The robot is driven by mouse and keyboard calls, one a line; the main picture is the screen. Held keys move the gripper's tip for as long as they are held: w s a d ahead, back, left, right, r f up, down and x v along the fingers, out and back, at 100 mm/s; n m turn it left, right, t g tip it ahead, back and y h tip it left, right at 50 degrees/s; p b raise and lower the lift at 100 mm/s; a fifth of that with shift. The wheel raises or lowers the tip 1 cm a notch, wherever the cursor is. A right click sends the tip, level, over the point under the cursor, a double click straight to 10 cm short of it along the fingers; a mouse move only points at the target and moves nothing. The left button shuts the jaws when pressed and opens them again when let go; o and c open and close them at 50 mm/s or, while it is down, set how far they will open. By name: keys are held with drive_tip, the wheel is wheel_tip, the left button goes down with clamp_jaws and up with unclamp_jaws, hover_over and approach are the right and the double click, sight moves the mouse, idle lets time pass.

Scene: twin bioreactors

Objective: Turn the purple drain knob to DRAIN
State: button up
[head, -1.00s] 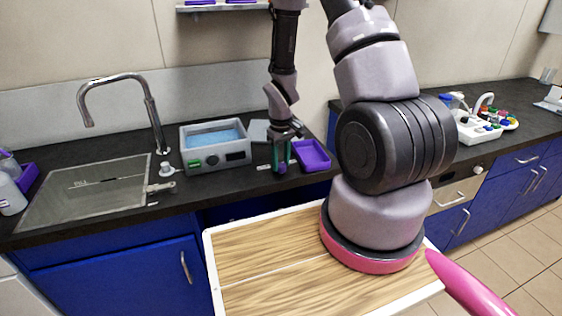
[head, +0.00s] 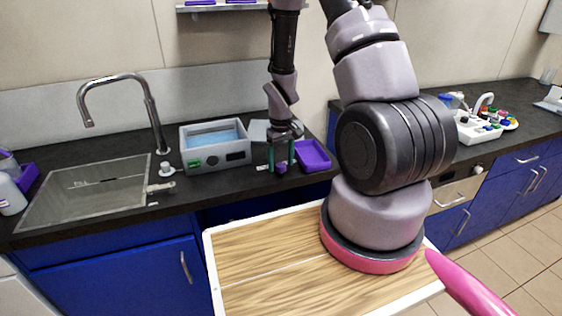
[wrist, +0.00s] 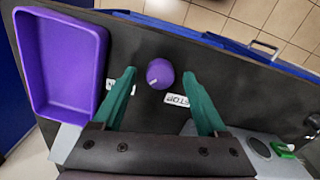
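The purple drain knob (wrist: 160,74) stands on the dark counter, with a small pale mark on its lower-left side in the wrist view. A label reading STOP (wrist: 177,100) lies upside down beside it. Another label (wrist: 112,86) is mostly hidden by a finger. My gripper (wrist: 159,72) is open, with its green fingers on either side of the knob and a gap to each. I cannot tell whether the tips are level with the knob or above it. In the head view the knob (head: 281,169) shows between the fingertips, at the counter's front.
A purple tray (head: 312,155) lies close to the right of the knob. A grey water bath (head: 216,159) stands to its left. A sink with a tap (head: 150,110) is farther left. A white rack with colored caps (head: 478,128) stands far right.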

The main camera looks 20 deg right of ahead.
wheel_tip(320, 180, up, 11)
idle(0.7)
idle(0.3)
wheel_tip(320, 180, up, 10)
drive_tip(key=m+t, duration=0.2)
hover_over(281, 164)
drive_tip(key=s, duration=0.1)
drive_tip(key=s+r+m+t, duration=0.15)
drive_tip(key=s+r, duration=0.25)
drive_tip(key=r, duration=0.6)
drive_tip(key=s+a+r+m+t+y, duration=0.2)
drive_tip(key=s+r+t, duration=0.1)
drive_tip(key=s+r, duration=0.8)
drive_tip(key=shift+s+r+m+t, duration=0.25)
drive_tip(key=shift+r+m+t, duration=0.1)
